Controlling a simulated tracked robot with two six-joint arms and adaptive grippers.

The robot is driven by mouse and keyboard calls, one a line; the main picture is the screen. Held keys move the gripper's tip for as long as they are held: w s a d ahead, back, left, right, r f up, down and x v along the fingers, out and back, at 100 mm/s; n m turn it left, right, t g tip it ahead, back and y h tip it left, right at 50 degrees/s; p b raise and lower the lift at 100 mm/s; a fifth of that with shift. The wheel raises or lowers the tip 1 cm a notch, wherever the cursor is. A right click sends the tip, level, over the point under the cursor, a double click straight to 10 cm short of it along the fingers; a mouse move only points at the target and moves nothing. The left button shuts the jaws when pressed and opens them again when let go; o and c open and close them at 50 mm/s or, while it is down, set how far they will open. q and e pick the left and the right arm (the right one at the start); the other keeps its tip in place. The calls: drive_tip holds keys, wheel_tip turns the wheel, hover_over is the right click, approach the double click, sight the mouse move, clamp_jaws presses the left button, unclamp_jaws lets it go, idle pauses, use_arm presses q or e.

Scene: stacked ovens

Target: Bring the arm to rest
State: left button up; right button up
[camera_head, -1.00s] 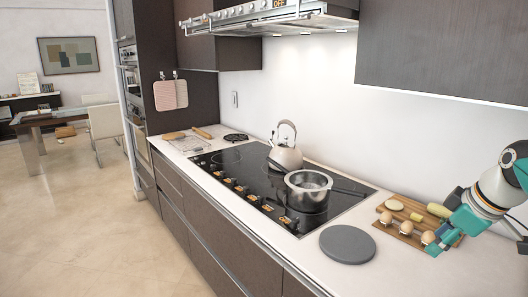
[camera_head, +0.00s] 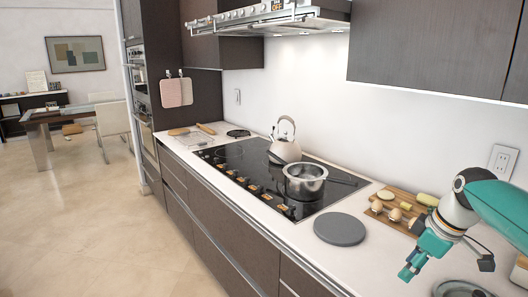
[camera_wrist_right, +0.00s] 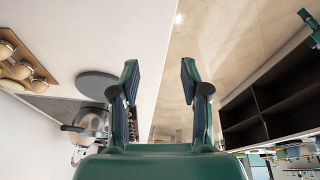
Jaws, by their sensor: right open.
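The right arm comes in from the right edge and hides part of the counter.
A wooden board (camera_head: 381,214) with eggs and cut food lies behind the right gripper. A grey round mat (camera_head: 339,229) lies left of it. A pot (camera_head: 304,184) and a kettle (camera_head: 285,150) stand on the black cooktop (camera_head: 237,155). Floor left of the counter is clear.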

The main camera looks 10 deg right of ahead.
drive_tip(key=s+a+f+g+y, duration=0.1)
drive_tip(key=s+a+f+g, duration=0.1)
drive_tip(key=a+f, duration=0.55)
drive_tip(key=s+a+f+g, duration=0.2)
drive_tip(key=a+f, duration=0.2)
drive_tip(key=f, duration=0.7)
drive_tip(key=s+a+f+g+y, duration=0.1)
drive_tip(key=s+a+f, duration=0.1)
drive_tip(key=a+f, duration=0.6)
drive_tip(key=s+a+f+m+t, duration=0.1)
drive_tip(key=s+a+f+m, duration=0.3)
drive_tip(key=s+f, duration=0.2)
drive_tip(key=s+a+f+m+t, duration=0.1)
drive_tip(key=s+a+f+m, duration=0.3)
drive_tip(key=f, duration=0.4)
drive_tip(key=s+m, duration=0.1)
drive_tip(key=s, duration=0.1)
drive_tip(key=shift+s+a+f+m+t, duration=0.2)
drive_tip(key=shift+s+f+m+t, duration=0.1)
drive_tip(key=shift+s+f, duration=0.1)
drive_tip(key=shift+c, duration=0.4)
drive_tip(key=shift+d, duration=0.1)
